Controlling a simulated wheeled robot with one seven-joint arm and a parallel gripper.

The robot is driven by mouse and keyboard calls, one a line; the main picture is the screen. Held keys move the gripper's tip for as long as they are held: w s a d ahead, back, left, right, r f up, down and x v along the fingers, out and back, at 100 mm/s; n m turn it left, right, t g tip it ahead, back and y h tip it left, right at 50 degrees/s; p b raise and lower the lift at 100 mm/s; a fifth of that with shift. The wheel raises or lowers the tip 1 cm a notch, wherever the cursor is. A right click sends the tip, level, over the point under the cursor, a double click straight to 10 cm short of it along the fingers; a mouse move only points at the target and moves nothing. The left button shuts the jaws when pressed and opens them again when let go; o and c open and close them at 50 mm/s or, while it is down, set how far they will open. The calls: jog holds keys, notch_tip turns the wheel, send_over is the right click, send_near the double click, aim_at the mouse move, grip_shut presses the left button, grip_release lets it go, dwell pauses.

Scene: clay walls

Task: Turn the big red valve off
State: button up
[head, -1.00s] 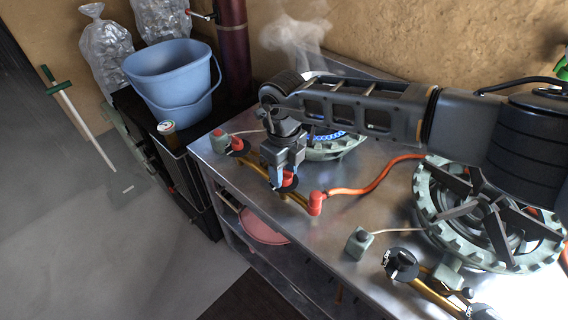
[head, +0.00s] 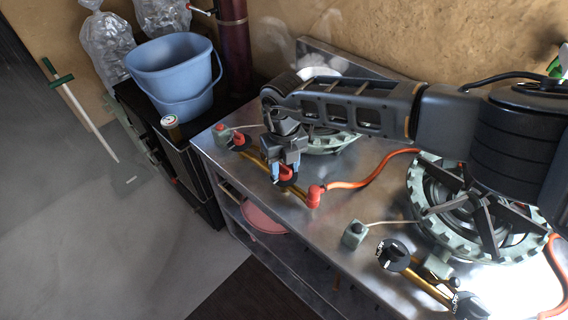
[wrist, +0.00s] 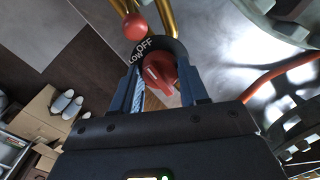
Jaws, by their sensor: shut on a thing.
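The big red valve (wrist: 160,72) is a red knob on a black dial marked OFF and LOW, on a brass pipe. In the wrist view it sits between the fingers of my gripper (wrist: 157,90), which is shut on it. In the head view my gripper (head: 285,172) reaches down to the valve (head: 287,180) on the pipe at the table's front edge, and the fingers partly hide it. The near burner (head: 328,140) behind it shows no blue flame.
A red fitting (head: 315,195) and orange hose lie just right of the valve. A smaller red knob (head: 239,139) is to the left. A large burner (head: 470,215) and black knobs (head: 393,254) are at right. A blue bucket (head: 172,75) stands at left.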

aim_at(283, 166)
jog(key=o, duration=0.8)
jog(key=shift+r, duration=0.1)
notch_tip(283, 166, up, 8)
jog(key=shift+f+b, duration=0.15)
jog(key=shift+b, duration=0.3)
jog(key=shift+a, duration=0.1)
